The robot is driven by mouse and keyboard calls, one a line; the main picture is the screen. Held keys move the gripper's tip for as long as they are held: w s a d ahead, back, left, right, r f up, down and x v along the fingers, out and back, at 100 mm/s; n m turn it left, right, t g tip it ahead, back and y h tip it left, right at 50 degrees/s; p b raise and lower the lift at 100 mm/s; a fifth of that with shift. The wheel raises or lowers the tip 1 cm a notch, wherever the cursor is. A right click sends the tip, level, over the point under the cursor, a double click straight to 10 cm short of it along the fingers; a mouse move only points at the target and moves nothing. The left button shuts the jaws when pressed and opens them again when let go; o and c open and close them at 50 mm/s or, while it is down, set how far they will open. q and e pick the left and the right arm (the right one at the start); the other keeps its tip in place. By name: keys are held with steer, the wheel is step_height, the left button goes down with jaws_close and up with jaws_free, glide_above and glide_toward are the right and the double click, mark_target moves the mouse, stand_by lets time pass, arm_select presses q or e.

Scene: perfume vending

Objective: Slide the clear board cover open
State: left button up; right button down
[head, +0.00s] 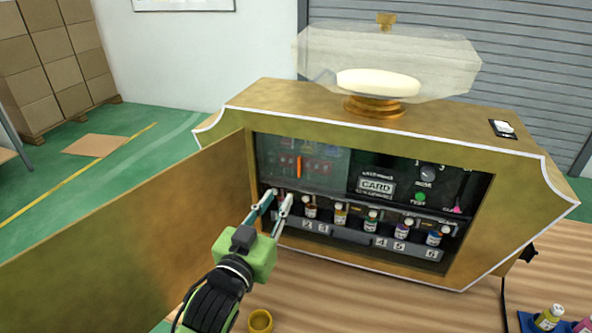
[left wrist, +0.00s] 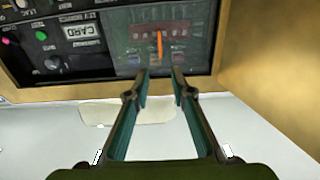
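The clear board cover (head: 328,168) is a see-through panel over the left part of the machine's dark inner board, with circuitry behind it. An upright orange handle (head: 298,166) stands out on it. In the left wrist view, which is upside down, the handle (left wrist: 159,45) shows just beyond the gap between my fingertips, and the cover (left wrist: 125,55) lies behind it. My left gripper (head: 279,197) is open and empty, below and slightly left of the handle in the head view, apart from it. My right gripper is in no view.
The gold machine's door (head: 150,215) hangs open to the left beside my left arm. Several small bottles (head: 371,221) line the lower shelf. A card panel (head: 377,186) and dials lie right of the cover. A gold cup (head: 260,321) stands on the table in front.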

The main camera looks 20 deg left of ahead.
mark_target(299, 166)
arm_select(q)
steer(key=w+p, duration=0.1)
steer(key=w, duration=0.5)
steer(key=w+p, duration=0.1)
steer(key=w, duration=0.6)
steer(key=shift+w+d+f, duration=0.1)
steer(key=shift+w+d, duration=0.05)
steer(key=shift+d, duration=0.05)
jaws_close()
